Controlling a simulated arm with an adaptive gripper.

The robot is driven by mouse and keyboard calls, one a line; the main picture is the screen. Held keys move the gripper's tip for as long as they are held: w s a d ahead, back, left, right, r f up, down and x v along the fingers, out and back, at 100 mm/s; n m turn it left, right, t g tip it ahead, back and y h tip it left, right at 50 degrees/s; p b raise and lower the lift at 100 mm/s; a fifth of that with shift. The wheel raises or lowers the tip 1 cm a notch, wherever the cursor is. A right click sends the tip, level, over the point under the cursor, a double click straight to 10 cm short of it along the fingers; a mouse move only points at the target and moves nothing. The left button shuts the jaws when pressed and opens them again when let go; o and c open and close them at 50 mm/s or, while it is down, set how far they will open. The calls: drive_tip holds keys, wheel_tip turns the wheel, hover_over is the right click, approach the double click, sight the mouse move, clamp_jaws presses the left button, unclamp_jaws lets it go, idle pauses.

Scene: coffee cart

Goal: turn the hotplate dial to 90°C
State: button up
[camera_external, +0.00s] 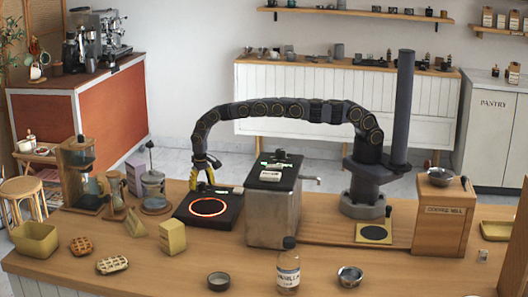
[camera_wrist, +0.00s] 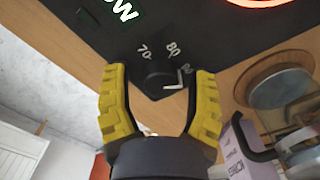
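The black hotplate (camera_external: 181,213) lies on the wooden counter with its ring glowing orange-red. In the wrist view, its dark round dial (camera_wrist: 155,76) sits at the panel's edge, with 70 and 80 printed beside it and another partly hidden number at right. A white L-shaped mark shows on the dial's right side, towards that number; the exact setting cannot be read. My gripper (camera_wrist: 161,72) has its yellow fingers spread on either side of the dial, with gaps showing. In the external view, my gripper (camera_external: 203,176) is above the hotplate's back edge; the dial is not discernible there.
A metal box-shaped machine (camera_external: 272,212) stands close to the hotplate's right. A glass press (camera_external: 154,190) and a purple carton (camera_external: 136,173) stand to its left. A yellow box (camera_external: 172,237) is in front. The front middle counter has some free room.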

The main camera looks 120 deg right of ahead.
sight(202, 182)
drive_tip(key=shift+r, duration=0.15)
wheel_tip(202, 182, up, 12)
idle(0.7)
